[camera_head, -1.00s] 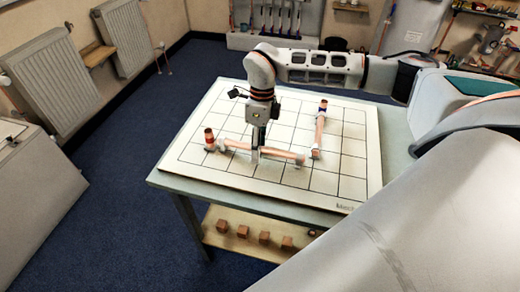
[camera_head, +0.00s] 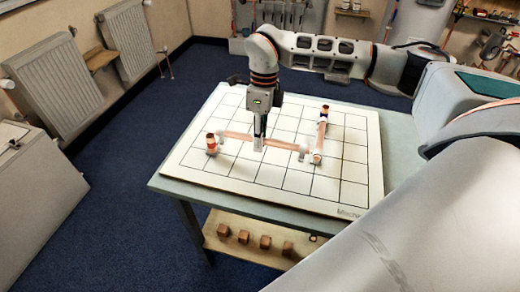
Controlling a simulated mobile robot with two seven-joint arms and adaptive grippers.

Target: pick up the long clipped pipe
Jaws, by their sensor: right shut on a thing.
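The long clipped pipe (camera_head: 236,135) is a straight copper pipe with pale clips, one of them near its right end (camera_head: 301,149). My right gripper (camera_head: 259,145) comes down over the middle of the pipe and is shut on it. The pipe appears raised a little above the white gridded board (camera_head: 235,175), roughly level. The gripper hides a short middle stretch of it. My left gripper is not in view.
A copper fitting (camera_head: 211,141) stands on the board near the pipe's left end. Another copper pipe (camera_head: 321,132) with end fittings lies to the right. The board lies on a table (camera_head: 170,185); its front squares are clear. Several copper-coloured blocks (camera_head: 243,237) sit on the shelf below.

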